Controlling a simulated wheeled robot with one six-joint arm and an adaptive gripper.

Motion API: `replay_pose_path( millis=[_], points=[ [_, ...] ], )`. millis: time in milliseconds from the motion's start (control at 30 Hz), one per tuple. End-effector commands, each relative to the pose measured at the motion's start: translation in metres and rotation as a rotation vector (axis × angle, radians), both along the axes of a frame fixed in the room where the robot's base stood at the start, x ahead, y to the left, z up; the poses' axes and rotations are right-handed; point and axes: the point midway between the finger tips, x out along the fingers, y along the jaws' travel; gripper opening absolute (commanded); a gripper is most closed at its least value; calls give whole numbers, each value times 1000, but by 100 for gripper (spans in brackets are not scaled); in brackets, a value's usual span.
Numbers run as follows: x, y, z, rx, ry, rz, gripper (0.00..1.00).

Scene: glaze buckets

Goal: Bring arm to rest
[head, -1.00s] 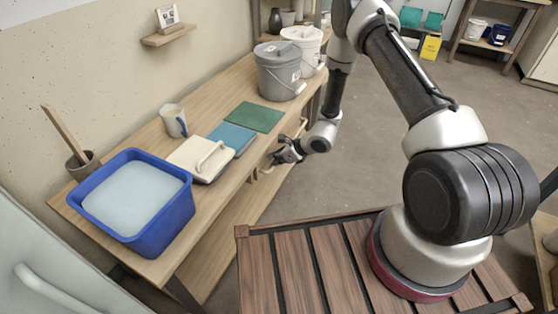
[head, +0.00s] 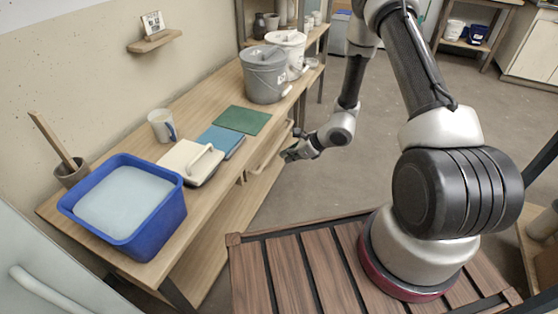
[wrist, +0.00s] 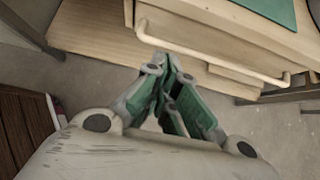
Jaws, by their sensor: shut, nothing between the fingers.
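My gripper (head: 288,154) is shut and empty in the head view. It hangs in front of the workbench's long edge, at about the height of the drawer and rail. In the wrist view my gripper (wrist: 172,75) shows its green-padded fingers closed together at the tips. The pale rail (wrist: 205,58) on the bench front lies just beyond the fingertips there. I cannot tell whether they touch it.
The workbench (head: 205,228) holds a blue tub (head: 150,240) of pale liquid, a mug (head: 160,126), a lidded cream box (head: 180,158), blue and green mats (head: 243,120), a grey bucket (head: 265,80) and a white bucket (head: 298,45). Open floor (head: 340,185) lies right of the bench.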

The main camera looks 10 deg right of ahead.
Motion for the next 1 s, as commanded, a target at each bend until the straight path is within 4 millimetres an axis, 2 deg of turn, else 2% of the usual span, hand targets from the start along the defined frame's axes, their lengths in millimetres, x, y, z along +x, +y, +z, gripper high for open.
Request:
replay_pose_path(
  millis=[167,367,467,567,667,767,867,1000],
  points=[
    [-6,-9,12,0,-1,-1,0],
    [-11,-8,14,2,-13,35,0],
    [-33,-3,15,6,-16,139,0],
    [-73,1,17,17,-6,299,0],
    [-106,-2,42,16,-38,493,0],
    [-134,-10,79,-1,-93,696,0],
    [-157,-23,116,-35,-153,887,0],
    [-188,-49,172,-118,-241,1166,0]
  ],
)
